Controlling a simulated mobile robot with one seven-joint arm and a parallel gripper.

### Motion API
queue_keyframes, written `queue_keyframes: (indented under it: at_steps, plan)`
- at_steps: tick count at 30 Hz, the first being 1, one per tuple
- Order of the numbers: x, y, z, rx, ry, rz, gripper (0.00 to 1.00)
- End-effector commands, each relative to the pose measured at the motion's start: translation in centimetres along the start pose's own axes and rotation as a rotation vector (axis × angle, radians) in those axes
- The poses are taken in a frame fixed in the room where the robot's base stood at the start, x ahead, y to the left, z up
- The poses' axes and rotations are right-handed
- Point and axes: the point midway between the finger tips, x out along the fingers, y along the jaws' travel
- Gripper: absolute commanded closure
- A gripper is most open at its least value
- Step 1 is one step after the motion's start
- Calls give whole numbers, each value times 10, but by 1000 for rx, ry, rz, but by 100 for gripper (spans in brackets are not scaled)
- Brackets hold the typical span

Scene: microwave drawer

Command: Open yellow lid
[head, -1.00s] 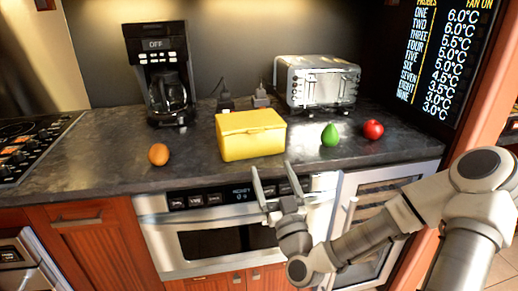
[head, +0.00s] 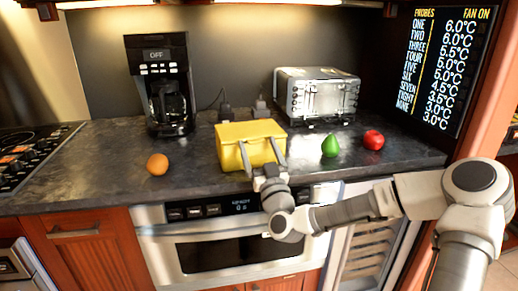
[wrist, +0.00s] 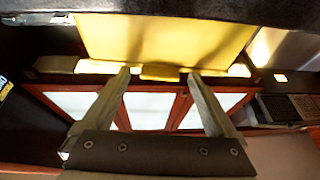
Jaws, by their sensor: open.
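The yellow box (head: 229,154) stands on the dark counter near its front edge, its yellow lid (head: 248,130) shut. In the wrist view the yellow box (wrist: 160,40) fills the upper middle, with a small yellow tab (wrist: 160,73) at its edge. My gripper (head: 261,146) is in front of the box, fingers pointing up and spread apart. In the wrist view the gripper (wrist: 160,76) is open and empty, one finger on each side of the tab. I cannot tell whether a fingertip touches the box. The fingers hide part of the box's front.
An orange (head: 157,164) lies left of the box, and a green pear-shaped fruit (head: 330,146) and a red apple (head: 373,140) lie right. A coffee maker (head: 160,85) and a toaster oven (head: 318,95) stand behind.

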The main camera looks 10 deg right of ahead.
Motion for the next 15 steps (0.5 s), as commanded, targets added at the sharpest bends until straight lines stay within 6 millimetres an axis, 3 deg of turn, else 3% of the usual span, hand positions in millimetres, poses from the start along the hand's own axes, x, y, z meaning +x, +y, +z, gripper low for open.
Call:
queue_keyframes:
  at_steps: [4, 15]
  plan:
    - [0, 0, 0, 0, 0, 0, 11]
    - [0, 0, 0, -1, 0, 0, 78]
